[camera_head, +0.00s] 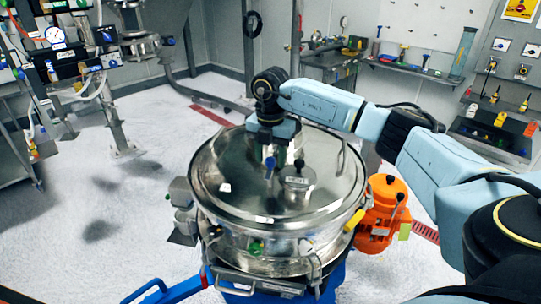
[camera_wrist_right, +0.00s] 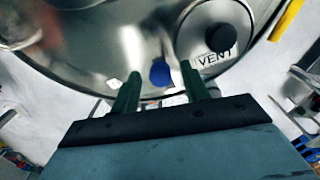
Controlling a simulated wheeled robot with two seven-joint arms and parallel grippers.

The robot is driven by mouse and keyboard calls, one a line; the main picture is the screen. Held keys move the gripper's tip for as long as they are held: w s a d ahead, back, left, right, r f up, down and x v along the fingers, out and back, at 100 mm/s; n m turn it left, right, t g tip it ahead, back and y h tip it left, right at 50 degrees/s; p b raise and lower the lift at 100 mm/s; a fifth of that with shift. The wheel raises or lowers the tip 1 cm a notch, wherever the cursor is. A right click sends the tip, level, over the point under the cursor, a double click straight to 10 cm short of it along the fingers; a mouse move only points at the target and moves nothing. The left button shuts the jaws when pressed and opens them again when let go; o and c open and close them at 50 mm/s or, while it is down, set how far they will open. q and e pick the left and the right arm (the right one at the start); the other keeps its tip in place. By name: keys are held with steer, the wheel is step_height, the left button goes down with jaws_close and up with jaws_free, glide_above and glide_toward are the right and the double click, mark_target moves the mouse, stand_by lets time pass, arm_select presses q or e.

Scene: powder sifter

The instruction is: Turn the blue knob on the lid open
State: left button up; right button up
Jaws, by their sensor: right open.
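The round steel sifter lid (camera_head: 230,165) fills the middle of the head view. A blue knob (camera_head: 270,165) stands on the lid, left of a capped vent port (camera_head: 297,183). In the right wrist view the blue knob (camera_wrist_right: 160,73) shows between the dark green fingertips, left of the port labelled VENT (camera_wrist_right: 222,42). My right gripper (camera_head: 268,150) points down over the lid, just behind the knob in the head view. Its jaws (camera_wrist_right: 160,70) are open, with a gap on each side of the knob. Whether a finger touches it cannot be told. My left gripper is out of view.
An orange motor (camera_head: 385,215) sits right of the sifter, and blue frame parts (camera_head: 170,292) are below it. A yellow tag (camera_head: 355,221) is on the sifter's right rim. Wall shelves (camera_head: 410,68) stand at the back right. The floor (camera_head: 120,210) at left is clear.

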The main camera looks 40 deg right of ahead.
mark_target(270, 159)
step_height(270, 159, up, 13)
steer(key=b, duration=0.1)
steer(key=shift+r, duration=0.2)
stand_by(0.6)
